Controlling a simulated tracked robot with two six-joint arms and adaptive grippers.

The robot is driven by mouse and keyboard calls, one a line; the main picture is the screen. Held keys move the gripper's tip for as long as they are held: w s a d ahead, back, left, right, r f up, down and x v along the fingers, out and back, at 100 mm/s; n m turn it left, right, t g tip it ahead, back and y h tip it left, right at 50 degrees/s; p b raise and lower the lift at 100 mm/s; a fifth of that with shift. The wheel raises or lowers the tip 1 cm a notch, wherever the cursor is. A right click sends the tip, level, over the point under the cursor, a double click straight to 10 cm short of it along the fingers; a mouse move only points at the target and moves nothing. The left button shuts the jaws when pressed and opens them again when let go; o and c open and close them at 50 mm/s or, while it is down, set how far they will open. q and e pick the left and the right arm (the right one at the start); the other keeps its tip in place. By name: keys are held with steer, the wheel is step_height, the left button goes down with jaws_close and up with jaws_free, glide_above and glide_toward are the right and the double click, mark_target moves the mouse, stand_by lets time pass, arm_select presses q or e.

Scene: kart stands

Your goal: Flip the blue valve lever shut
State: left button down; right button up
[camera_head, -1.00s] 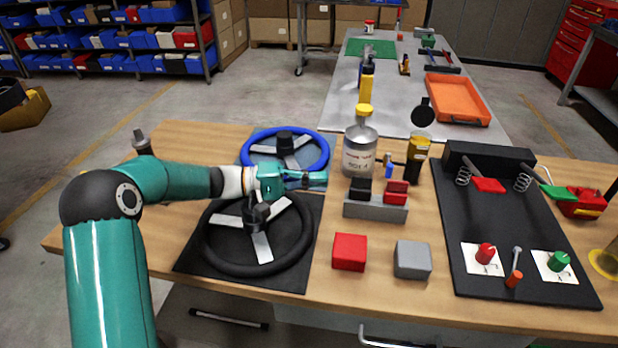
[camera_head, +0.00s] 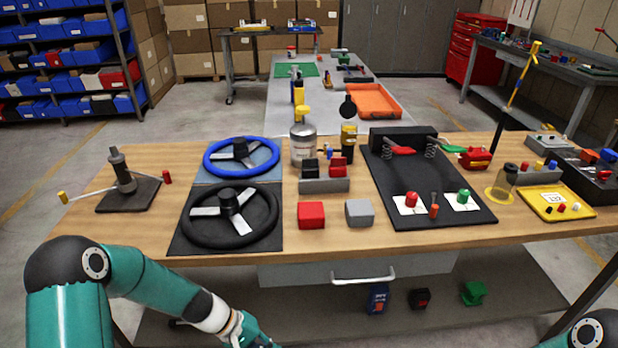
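No blue valve lever can be clearly made out. A small blue upright piece (camera_head: 327,152) stands behind the grey block with black and red rockers, beside the silver canister; it is too small to tell if it is a lever. A dark stand (camera_head: 124,172) at the table's left has a slanting rod with a yellow tip and a red knob. My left gripper (camera_head: 252,336) is low at the bottom edge, in front of the table and apart from everything on it; its fingertips are cut off, so its opening cannot be told. My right gripper is out of view.
A blue steering wheel (camera_head: 241,156) and a black steering wheel (camera_head: 231,214) lie on the left half. A red block (camera_head: 311,215) and a grey block (camera_head: 359,212) sit near the front. A black pedal board (camera_head: 447,205) is right of them. A drawer handle (camera_head: 363,278) sticks out below.

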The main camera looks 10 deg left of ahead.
arm_select(q)
steer(key=s+d+f+m+y+b, duration=0.2)
steer(key=s+f, duration=0.5)
steer(key=s+d+f+m+y+b, duration=0.2)
steer(key=s+f+m, duration=0.1)
steer(key=s+f, duration=0.5)
steer(key=shift+d+b, duration=0.3)
steer(key=shift+b, duration=0.1)
steer(key=shift+w, duration=0.1)
